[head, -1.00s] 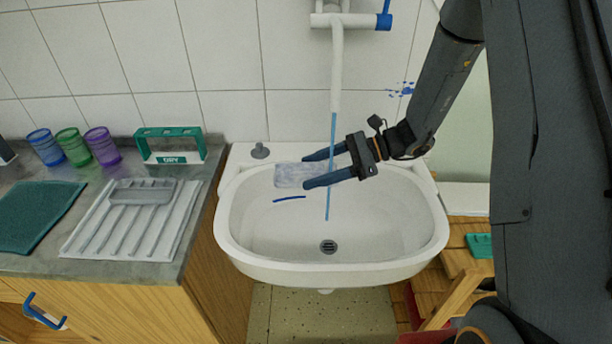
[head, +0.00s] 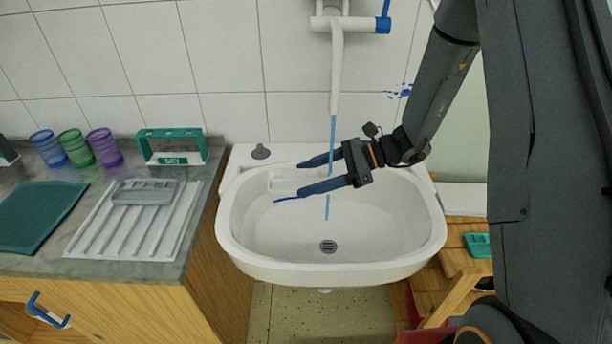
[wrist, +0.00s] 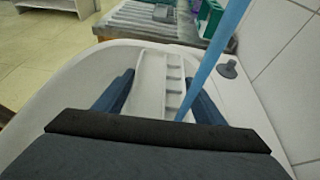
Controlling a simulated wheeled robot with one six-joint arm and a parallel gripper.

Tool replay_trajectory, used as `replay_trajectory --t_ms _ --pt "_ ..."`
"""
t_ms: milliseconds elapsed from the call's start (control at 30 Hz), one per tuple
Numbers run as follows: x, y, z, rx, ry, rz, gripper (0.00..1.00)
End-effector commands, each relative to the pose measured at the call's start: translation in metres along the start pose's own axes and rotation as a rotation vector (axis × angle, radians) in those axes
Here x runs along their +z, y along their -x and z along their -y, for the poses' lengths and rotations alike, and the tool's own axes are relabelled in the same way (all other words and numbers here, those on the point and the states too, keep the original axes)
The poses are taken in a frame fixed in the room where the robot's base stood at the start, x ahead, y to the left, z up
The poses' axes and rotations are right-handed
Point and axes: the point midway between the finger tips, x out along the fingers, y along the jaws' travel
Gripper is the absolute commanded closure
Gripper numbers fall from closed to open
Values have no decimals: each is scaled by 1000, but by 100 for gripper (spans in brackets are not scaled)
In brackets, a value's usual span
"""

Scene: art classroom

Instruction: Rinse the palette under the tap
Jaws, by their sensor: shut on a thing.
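The palette (head: 283,182) is pale and nearly white, with small wells that show in the wrist view (wrist: 174,84). My gripper (head: 301,179) is shut on it, one finger on each side, and holds it over the sink basin (head: 390,225). The tap (head: 336,70) is running. Its thin blue water stream (head: 333,130) comes down by my fingers, at the palette's near end; in the wrist view the stream (wrist: 215,65) crosses in front of the palette's right side. I cannot tell exactly where it lands.
Several coloured cups (head: 76,148) and a teal mat (head: 38,213) are on the counter. A wooden stool (head: 462,263) stands right of the sink.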

Motion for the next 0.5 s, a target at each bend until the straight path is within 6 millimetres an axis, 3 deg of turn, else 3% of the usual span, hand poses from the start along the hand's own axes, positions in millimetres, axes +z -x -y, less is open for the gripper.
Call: replay_trajectory --t_ms 500 --pt "13 -30 -21 2 1 0 59"
